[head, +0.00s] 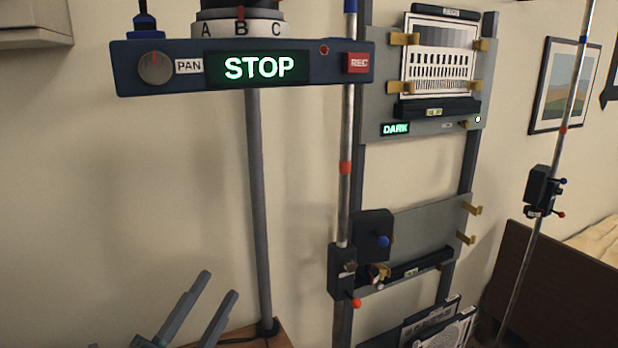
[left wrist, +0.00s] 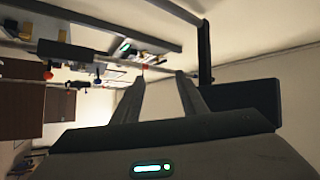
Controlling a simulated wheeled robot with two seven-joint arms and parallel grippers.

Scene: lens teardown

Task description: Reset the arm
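My left gripper (head: 219,284) is at the lower left of the head view, in front of the bare wall. Its two fingers are apart with nothing between them. In the left wrist view the fingers of the left gripper (left wrist: 160,76) also stand apart and empty. The gripper touches nothing that I can see. It is below the control box (head: 190,82), which has a lit STOP display (head: 259,68), a PAN knob (head: 155,68) and a red REC button (head: 358,63). My right gripper is in neither view.
A grey post (head: 259,200) stands right of my gripper on a wooden surface (head: 288,336). A metal pole (head: 346,205) carries a black clamp (head: 342,272). The rack behind holds a test chart (head: 438,60) above a lit DARK label (head: 395,129). Another pole (head: 577,85) stands right.

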